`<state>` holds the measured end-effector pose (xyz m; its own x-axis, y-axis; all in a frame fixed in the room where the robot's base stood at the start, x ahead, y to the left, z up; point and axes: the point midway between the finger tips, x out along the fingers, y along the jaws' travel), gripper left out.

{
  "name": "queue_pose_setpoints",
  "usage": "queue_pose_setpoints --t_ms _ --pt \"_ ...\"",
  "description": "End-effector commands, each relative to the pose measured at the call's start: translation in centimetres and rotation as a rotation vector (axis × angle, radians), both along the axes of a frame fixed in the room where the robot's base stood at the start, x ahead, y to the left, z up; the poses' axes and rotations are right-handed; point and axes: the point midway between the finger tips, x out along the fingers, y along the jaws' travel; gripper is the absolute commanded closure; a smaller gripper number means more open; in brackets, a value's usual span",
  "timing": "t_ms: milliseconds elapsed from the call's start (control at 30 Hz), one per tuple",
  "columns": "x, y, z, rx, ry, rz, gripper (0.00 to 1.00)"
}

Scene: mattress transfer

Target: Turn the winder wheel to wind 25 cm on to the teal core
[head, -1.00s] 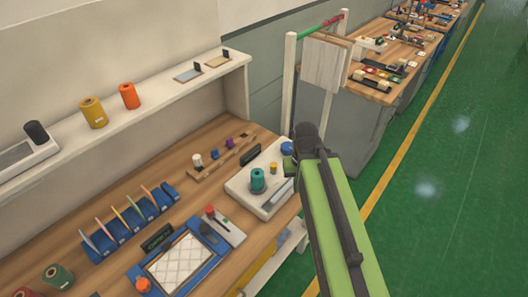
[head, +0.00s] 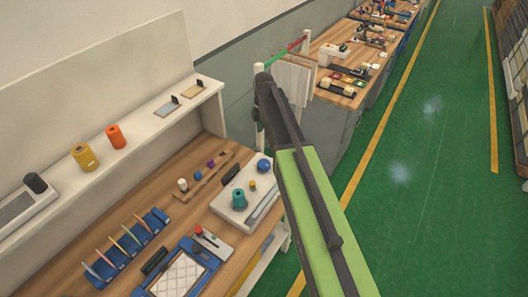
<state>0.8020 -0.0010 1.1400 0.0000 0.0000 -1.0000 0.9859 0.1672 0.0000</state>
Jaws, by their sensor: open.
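The winder (head: 228,213) is a pale flat unit at the right end of the bench. The teal core (head: 239,199) stands upright near its front, with a small yellow piece (head: 253,186) beside it. A round blue part (head: 264,166) sits at its back right; it looks like the winder wheel, though I cannot make out a handle. My gripper (head: 258,112), dark and small, is at the far end of my green and black arm. It appears above and beyond the blue part in the picture, apart from it. It is open, and its fingertips are hard to make out.
A black display (head: 231,175) stands behind the core. A wooden rack (head: 205,177) with small spools lies left of the winder. A shelf (head: 140,133) with orange and yellow spools runs behind. A post frame with hanging panels (head: 290,80) stands beyond my gripper. Green floor is clear at right.

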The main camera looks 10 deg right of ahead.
Motion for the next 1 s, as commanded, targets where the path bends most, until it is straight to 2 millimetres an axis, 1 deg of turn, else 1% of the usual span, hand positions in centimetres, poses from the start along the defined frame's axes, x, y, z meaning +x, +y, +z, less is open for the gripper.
queue_pose_setpoints --t_ms 33,167,267,367,467,567,1000 --pt "-0.1 0.0 0.6 0.000 0.000 -0.001 0.27" --pt "-0.1 0.0 0.2 0.000 0.000 -0.002 0.27" --pt "-0.1 -0.2 -0.3 0.000 0.000 -0.003 0.27" --pt "-0.1 -0.2 -1.3 0.000 0.000 -0.004 0.27" --pt "-0.1 -0.2 -2.9 0.000 0.000 -0.004 0.27" --pt "-0.1 -0.2 -4.9 0.000 0.000 -0.004 0.27" --pt "-0.1 -0.1 -13.9 0.000 0.000 -0.004 0.27"
